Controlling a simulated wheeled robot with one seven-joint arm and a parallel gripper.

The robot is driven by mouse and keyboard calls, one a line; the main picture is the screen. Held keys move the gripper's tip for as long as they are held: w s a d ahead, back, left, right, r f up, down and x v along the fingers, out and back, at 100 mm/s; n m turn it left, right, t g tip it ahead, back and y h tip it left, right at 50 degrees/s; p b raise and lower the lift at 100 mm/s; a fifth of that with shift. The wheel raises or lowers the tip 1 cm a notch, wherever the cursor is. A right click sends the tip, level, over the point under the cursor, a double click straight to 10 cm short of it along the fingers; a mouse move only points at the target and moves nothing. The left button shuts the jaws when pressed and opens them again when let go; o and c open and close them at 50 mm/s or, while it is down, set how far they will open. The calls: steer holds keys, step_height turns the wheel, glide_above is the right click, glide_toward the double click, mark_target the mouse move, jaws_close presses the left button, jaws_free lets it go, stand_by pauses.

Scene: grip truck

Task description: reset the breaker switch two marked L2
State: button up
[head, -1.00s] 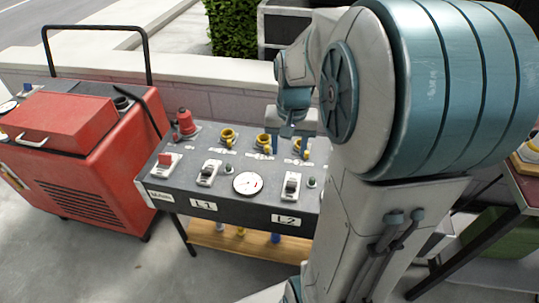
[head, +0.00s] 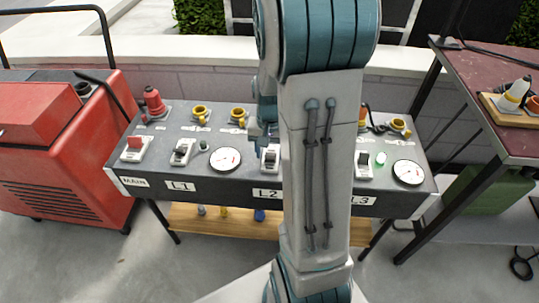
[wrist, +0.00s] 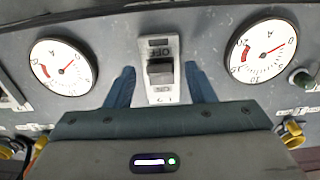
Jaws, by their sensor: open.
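The L2 breaker switch (head: 270,157) sits on the sloped panel above the L2 label (head: 266,193), partly hidden behind my arm in the head view. In the wrist view the switch plate (wrist: 159,97) is white with a dark rocker (wrist: 160,72). My gripper (wrist: 159,70) is open, with one blue finger on each side of the switch and a gap on both sides. Its distance above the panel is hard to judge. In the head view my gripper (head: 264,137) is partly hidden by my own arm.
Switch L1 (head: 182,152) and a gauge (head: 226,159) stand left of L2. A red generator (head: 70,150) and a dark red table (head: 490,75) flank the panel.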

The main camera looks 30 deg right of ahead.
steer(key=shift+f, duration=0.55)
steer(key=c, duration=1)
